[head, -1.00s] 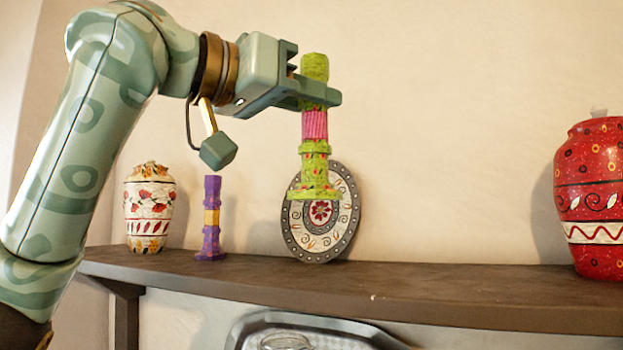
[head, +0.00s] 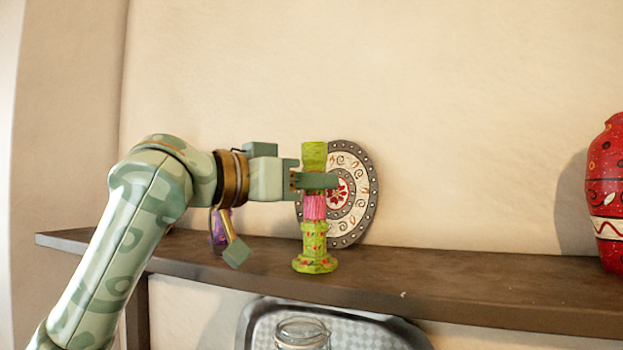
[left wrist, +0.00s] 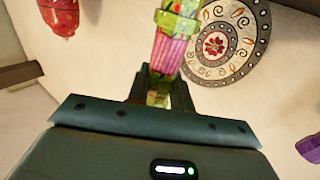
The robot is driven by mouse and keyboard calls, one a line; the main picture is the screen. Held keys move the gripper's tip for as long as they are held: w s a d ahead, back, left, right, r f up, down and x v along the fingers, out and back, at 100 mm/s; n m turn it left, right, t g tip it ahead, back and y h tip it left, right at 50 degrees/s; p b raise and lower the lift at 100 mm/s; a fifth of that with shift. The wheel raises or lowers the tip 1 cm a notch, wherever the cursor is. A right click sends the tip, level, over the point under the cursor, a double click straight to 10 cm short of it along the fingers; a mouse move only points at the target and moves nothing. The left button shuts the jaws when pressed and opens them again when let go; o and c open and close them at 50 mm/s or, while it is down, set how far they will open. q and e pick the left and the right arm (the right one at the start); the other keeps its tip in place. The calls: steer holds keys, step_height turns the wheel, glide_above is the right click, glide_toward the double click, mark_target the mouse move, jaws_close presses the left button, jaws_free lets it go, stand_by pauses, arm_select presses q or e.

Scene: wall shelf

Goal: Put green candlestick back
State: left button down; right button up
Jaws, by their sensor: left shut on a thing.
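The green candlestick (head: 314,240) with a pink middle band stands upright at the shelf, in front of the decorated plate. Its base looks level with the shelf top; I cannot tell for sure whether it touches. My left gripper (head: 318,181) is shut on its upper part, coming in from the left. In the left wrist view the candlestick (left wrist: 172,48) runs up from between the fingers (left wrist: 160,85). The wooden shelf (head: 420,278) runs across the head view. My right gripper is not in view.
The round plate (head: 357,195) leans on the wall just behind the candlestick. A purple candlestick (head: 219,226) is partly hidden behind my left wrist. A red vase (head: 607,195) stands at the far right. The shelf between plate and vase is free. A tray (head: 257,330) and glass jar (head: 302,333) sit below.

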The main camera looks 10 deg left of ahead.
arm_select(q)
steer(key=shift+d+f, duration=0.1)
steer(key=shift+d, duration=0.1)
steer(key=c, duration=1.2)
jaws_free()
steer(key=shift+s+d, duration=0.15)
steer(key=shift+d, duration=0.05)
steer(key=shift+c, duration=0.2)
steer(key=shift+a+r, duration=0.2)
steer(key=b+v, duration=0.4)
steer(key=v, duration=0.7)
steer(key=shift+s+a, duration=0.25)
steer(key=shift+s, duration=0.05)
